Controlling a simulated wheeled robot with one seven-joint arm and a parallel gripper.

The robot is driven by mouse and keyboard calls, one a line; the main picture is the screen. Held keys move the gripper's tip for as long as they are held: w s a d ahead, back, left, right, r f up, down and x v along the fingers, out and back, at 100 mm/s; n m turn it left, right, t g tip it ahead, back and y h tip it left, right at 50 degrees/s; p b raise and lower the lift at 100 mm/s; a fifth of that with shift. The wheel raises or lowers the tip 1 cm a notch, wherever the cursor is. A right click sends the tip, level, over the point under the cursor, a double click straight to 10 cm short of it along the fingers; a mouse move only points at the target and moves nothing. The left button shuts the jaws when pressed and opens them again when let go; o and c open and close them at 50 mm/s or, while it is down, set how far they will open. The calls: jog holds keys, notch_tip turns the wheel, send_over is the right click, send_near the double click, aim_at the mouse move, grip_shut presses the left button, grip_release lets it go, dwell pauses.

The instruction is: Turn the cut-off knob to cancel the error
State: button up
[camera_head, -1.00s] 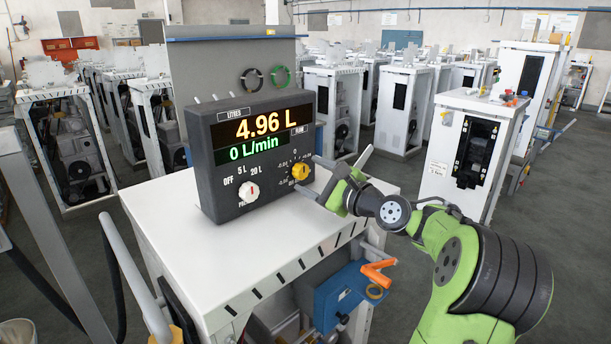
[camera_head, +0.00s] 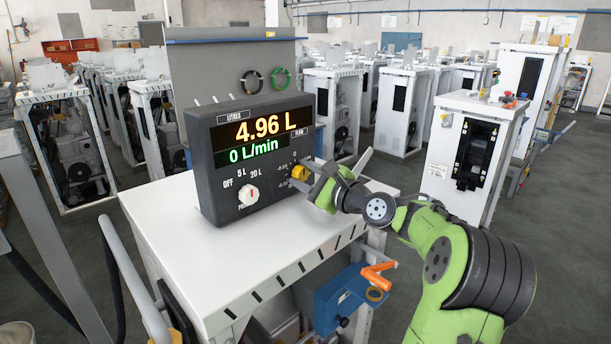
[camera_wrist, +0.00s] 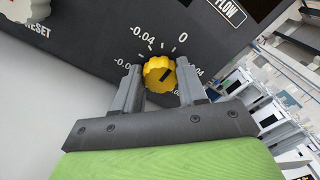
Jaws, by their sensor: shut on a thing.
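A dark box (camera_head: 222,203) stands on the white cabinet and displays 4.96 L and 0 L/min. Its yellow scalloped knob (camera_head: 300,173) is at the lower right of the front, with a scale around it including 0 and -0.04. In the wrist view the knob (camera_wrist: 158,75) has a dark mark on its face. My gripper (camera_wrist: 158,67) has one finger on each side of the knob and is shut on it. A white knob (camera_head: 248,194) with a red mark sits lower left, near OFF, 5 L and 20 L.
The white cabinet top (camera_head: 290,232) is clear in front of the box. A blue unit with an orange handle (camera_head: 378,277) is on the cabinet's side below my arm. Another white cabinet (camera_head: 470,150) stands to the right, with small items on top.

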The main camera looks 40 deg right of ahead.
jog(key=shift+r+p, duration=0.1)
jog(key=shift+p, duration=0.2)
jog(key=m+p, duration=0.1)
jog(key=p, duration=0.1)
jog(key=m+p, duration=0.1)
jog(key=p, duration=0.2)
jog(key=shift+r+p, duration=0.25)
jog(key=shift+p, duration=0.1)
jog(key=m+p, duration=0.4)
jog(key=p, duration=0.4)
jog(key=shift+r, duration=0.1)
jog(key=m+p, duration=0.3)
jog(key=p, duration=0.3)
jog(key=shift+d, duration=0.1)
jog(key=shift+f+m+p, duration=0.35)
jog(key=shift+m+p, duration=0.65)
jog(key=shift+m, duration=0.3)
jog(key=o, duration=1.1)
jog(key=shift+c, duration=0.2)
